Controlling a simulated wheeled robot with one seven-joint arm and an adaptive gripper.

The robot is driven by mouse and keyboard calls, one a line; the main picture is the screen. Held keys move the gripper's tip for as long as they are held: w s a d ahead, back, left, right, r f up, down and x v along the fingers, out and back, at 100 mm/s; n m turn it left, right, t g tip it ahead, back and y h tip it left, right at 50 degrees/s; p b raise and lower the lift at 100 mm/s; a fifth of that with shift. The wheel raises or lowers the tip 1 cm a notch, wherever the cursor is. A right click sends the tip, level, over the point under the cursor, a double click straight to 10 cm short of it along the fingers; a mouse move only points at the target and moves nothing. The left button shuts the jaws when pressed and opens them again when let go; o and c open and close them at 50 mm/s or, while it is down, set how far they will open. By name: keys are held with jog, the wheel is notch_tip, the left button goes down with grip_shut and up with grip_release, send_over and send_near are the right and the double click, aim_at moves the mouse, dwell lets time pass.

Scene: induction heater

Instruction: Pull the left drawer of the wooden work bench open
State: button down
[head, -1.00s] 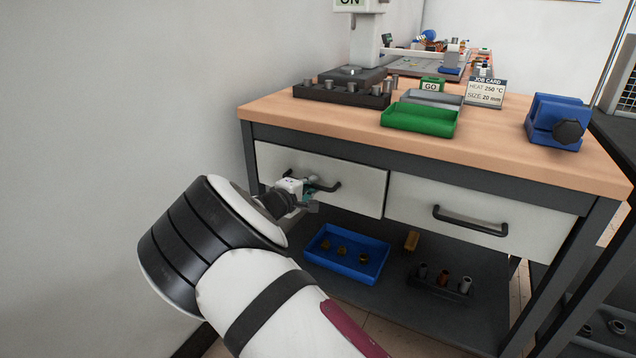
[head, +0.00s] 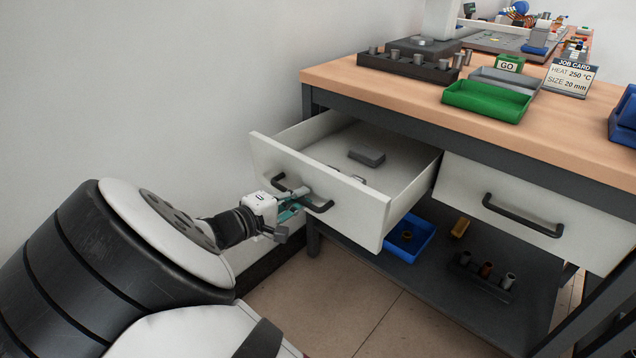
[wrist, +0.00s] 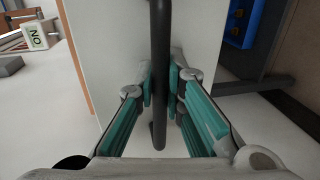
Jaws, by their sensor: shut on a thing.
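The left drawer (head: 312,190) of the wooden work bench (head: 400,95) stands well open, pulled out toward me. A grey block (head: 367,157) and a smaller dark item lie inside it. My gripper (head: 294,205) is at the drawer's front, shut on its dark bar handle (head: 320,207). In the wrist view the handle (wrist: 160,70) runs between the two teal-lined fingers (wrist: 161,88), with the white drawer front (wrist: 110,60) behind it. The right drawer (head: 520,205) is shut.
The bench top holds a green tray (head: 487,101), a job card (head: 570,77) and a dark rack (head: 415,67). On the lower shelf are a blue tray (head: 412,243) and a dark holder (head: 480,278) with several cylinders. A wall stands at left.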

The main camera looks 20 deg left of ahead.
jog(key=shift+f+v, duration=0.2)
jog(key=shift+v, duration=0.8)
jog(key=shift+f+v, duration=0.25)
jog(key=shift+v, duration=0.8)
jog(key=c, duration=1.7)
grip_release()
jog(key=shift+o, duration=0.2)
